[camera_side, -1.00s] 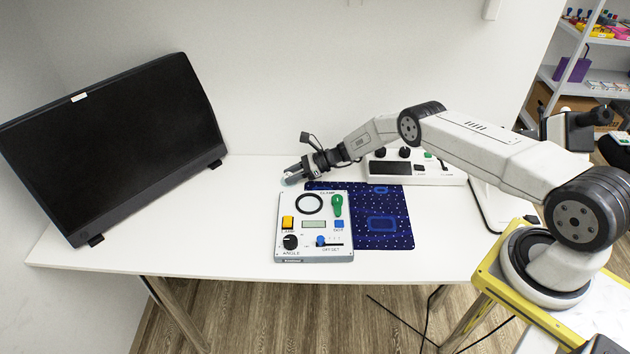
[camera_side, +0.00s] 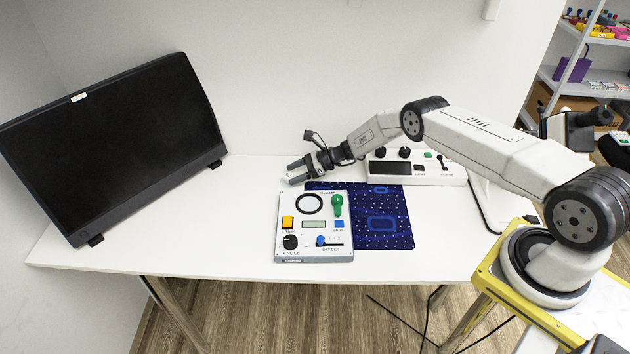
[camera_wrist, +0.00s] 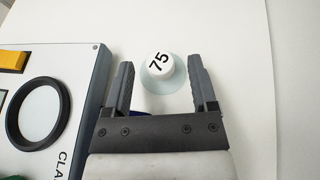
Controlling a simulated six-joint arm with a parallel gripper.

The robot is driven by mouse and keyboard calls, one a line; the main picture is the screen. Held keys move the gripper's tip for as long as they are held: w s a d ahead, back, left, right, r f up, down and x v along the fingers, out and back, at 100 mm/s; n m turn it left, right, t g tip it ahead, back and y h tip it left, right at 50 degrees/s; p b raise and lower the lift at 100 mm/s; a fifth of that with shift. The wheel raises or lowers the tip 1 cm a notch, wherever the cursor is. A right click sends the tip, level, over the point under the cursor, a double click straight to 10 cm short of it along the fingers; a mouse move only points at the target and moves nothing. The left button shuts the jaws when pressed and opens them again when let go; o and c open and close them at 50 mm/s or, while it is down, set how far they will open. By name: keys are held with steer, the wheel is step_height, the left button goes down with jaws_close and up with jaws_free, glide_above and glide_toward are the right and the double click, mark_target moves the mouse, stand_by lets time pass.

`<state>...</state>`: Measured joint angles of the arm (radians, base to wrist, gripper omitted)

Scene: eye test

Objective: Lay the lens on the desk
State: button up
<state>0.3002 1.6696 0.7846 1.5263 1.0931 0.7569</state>
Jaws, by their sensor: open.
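The lens (camera_wrist: 158,88) is a pale blue see-through disc with a white round knob marked "75". In the wrist view it lies on the white desk (camera_wrist: 225,35) between my fingertips, with a gap to each finger. My gripper (camera_wrist: 161,63) is open and holds nothing. In the side view my gripper (camera_side: 290,174) is low over the desk (camera_side: 215,215), just behind and left of the control box; the lens is too small and faint to make out clearly there.
A second white control unit (camera_side: 450,180) is behind. A black monitor (camera_side: 115,145) stands at left. The desk between is clear.

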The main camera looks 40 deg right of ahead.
steer(key=v, duration=1.1)
steer(key=shift+a, duration=0.1)
stand_by(0.4)
steer(key=shift+a+r+n+g, duration=0.15)
steer(key=shift+r+n+g, duration=0.05)
steer(key=shift+n+g, duration=0.1)
steer(key=s+a+r+n+g+h, duration=0.55)
steer(key=s+a+r+n, duration=0.25)
steer(key=s+r+n, duration=0.25)
steer(key=s+a+r+n+h, duration=0.1)
steer(key=s+r+n+h, duration=0.1)
steer(key=s+r+n, duration=0.2)
steer(key=s+a+r+n+t+h, duration=0.1)
steer(key=s+r+n+h, duration=0.2)
steer(key=s+n, duration=0.6)
steer(key=shift+s+a+r+n+h, duration=0.35)
steer(key=shift+s+r, duration=0.95)
steer(key=shift+s, duration=0.95)
